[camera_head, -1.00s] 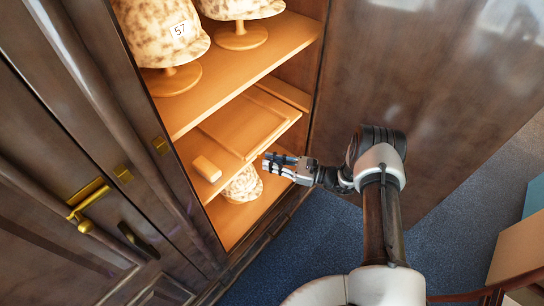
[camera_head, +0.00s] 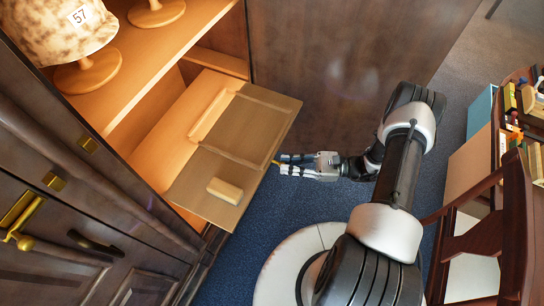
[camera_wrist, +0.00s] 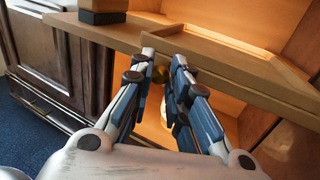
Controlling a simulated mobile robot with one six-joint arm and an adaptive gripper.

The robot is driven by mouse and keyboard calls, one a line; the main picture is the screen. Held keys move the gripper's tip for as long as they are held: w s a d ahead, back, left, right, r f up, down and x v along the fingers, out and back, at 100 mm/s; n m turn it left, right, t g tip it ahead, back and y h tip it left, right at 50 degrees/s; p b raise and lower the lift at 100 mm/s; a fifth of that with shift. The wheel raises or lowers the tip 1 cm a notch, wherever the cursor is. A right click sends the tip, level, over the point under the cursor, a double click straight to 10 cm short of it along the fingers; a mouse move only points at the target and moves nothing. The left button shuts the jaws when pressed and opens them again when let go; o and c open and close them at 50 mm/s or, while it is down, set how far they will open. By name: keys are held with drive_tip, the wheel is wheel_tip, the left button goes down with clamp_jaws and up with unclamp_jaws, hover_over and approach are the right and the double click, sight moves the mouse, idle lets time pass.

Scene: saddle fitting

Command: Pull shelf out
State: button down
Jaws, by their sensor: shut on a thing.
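The wooden pull-out shelf (camera_head: 200,170) sticks out of the open cabinet, its front part beyond the cabinet opening. It also shows in the wrist view (camera_wrist: 235,66), its front edge running across the frame. My gripper (camera_head: 281,164) is at the shelf's front edge, shut on a small brass knob (camera_wrist: 160,73), which is partly hidden between the fingers in the wrist view. A pale block (camera_head: 225,190) lies on the shelf near its left end. It also shows at the top of the wrist view (camera_wrist: 98,8).
Above, a fixed shelf (camera_head: 160,60) holds spotted caps on wooden stands, one cap (camera_head: 60,30) marked 57. An open cabinet door (camera_head: 340,70) stands behind my arm. A wooden chair (camera_head: 480,225) is at the right. Blue carpet (camera_head: 262,215) lies clear below the shelf's front.

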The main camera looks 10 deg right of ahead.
drive_tip(key=shift+s+d, duration=1.1)
drive_tip(key=shift+d, duration=0.15)
drive_tip(key=c, duration=1.5)
unclamp_jaws()
drive_tip(key=shift+c, duration=0.2)
drive_tip(key=v, duration=1.2)
drive_tip(key=shift+w+r, duration=0.1)
drive_tip(key=shift+w, duration=0.05)
